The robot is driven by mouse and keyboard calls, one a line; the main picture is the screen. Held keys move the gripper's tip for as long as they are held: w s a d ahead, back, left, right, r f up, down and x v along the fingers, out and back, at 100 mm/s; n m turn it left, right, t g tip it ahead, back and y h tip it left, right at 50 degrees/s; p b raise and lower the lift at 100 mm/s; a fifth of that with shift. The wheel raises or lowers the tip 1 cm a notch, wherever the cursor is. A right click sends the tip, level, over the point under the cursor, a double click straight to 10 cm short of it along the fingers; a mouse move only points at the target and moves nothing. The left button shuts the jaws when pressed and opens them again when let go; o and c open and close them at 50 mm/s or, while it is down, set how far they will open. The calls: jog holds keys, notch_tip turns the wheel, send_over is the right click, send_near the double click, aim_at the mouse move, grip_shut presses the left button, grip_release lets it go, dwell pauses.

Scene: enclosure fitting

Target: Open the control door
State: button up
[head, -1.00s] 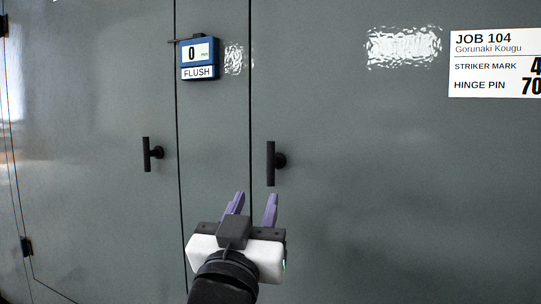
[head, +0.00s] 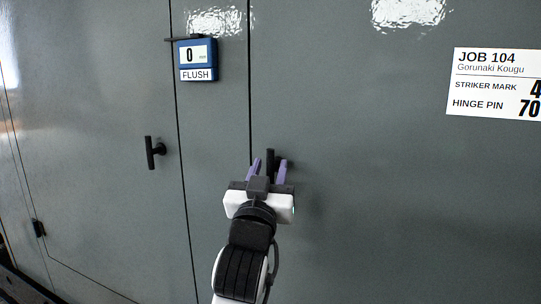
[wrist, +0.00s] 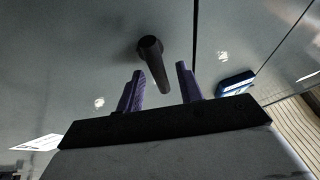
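A grey enclosure has two doors with dark T-shaped handles. The right door (head: 380,150) carries the right handle (head: 270,157), an upright bar close to the door's left edge. My gripper (head: 268,169) is open, with purple fingers on either side of that handle's line in the head view. In the wrist view the handle (wrist: 154,62) extends down toward the gap between the open fingers (wrist: 160,84). I cannot tell whether the fingers touch it. The lower part of the handle is hidden behind my gripper in the head view. The left door (head: 100,130) has its own handle (head: 152,153). Both doors look shut.
A blue gauge (head: 197,58) reading 0, labelled FLUSH, is on the strip between the doors. A white JOB 104 label (head: 497,83) is on the right door. A black hinge (head: 39,228) shows at the lower left. The space before the doors is clear.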

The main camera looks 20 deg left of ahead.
jog(key=shift+x, duration=0.8)
jog(key=shift+c, duration=0.4)
grip_shut()
